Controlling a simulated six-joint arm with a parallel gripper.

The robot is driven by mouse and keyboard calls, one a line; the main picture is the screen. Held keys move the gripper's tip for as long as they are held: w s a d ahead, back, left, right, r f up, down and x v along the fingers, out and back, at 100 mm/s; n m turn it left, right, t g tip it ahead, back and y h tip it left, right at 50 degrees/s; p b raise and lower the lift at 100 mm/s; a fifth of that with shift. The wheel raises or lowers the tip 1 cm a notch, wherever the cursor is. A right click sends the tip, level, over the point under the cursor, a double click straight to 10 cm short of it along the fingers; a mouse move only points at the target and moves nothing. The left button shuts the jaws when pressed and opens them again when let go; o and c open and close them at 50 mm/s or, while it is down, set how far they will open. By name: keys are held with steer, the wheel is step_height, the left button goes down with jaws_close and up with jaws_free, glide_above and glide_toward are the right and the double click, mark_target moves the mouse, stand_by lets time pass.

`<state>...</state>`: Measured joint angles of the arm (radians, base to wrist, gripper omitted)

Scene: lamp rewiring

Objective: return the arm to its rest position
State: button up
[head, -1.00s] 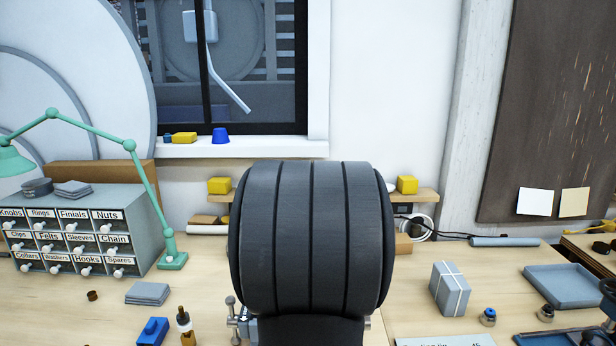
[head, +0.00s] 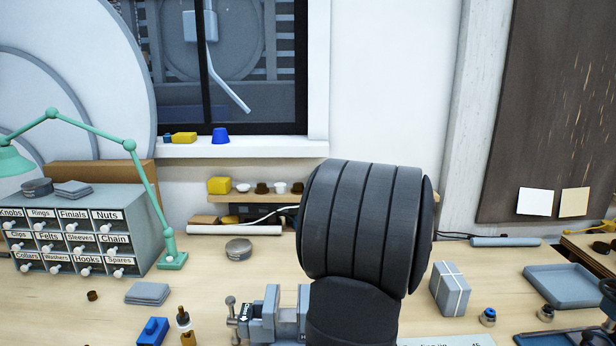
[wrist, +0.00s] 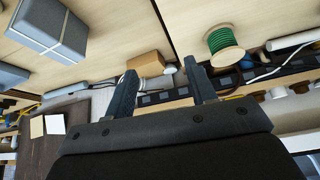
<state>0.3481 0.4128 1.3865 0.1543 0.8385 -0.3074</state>
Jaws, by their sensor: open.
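In the head view my arm's dark ribbed link (head: 365,220) rises in front of the bench, right of the middle, and hides part of the shelf behind it. My gripper is not visible in the head view. In the wrist view my gripper (wrist: 160,90) shows two dark fingers set apart, with nothing held between them. Beyond the fingers lie a tan block (wrist: 146,64) and a dark strip along the bench's back.
A vise (head: 270,318) stands beside my arm. A labelled drawer cabinet (head: 80,232) and green lamp (head: 145,185) are at left. A wrapped box (head: 449,288) and blue tray (head: 570,286) are at right. The wrist view shows a green wire spool (wrist: 222,42).

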steer(key=s+d+f+m+h, duration=0.1)
steer(key=s+d+m, duration=0.1)
steer(key=d, duration=1.4)
steer(key=shift+s+d+m, duration=0.25)
steer(key=shift+s+m, duration=0.15)
steer(key=shift+s, duration=0.45)
steer(key=shift+a, duration=0.1)
steer(key=w+a+n, duration=0.1)
steer(key=w+a, duration=0.1)
steer(key=a, duration=0.8)
steer(key=w+a+r+n+y, duration=0.1)
steer(key=a+n, duration=0.1)
steer(key=a, duration=0.8)
steer(key=shift+w+a+n, duration=0.3)
steer(key=shift+w, duration=0.1)
steer(key=shift+d+r, duration=0.1)
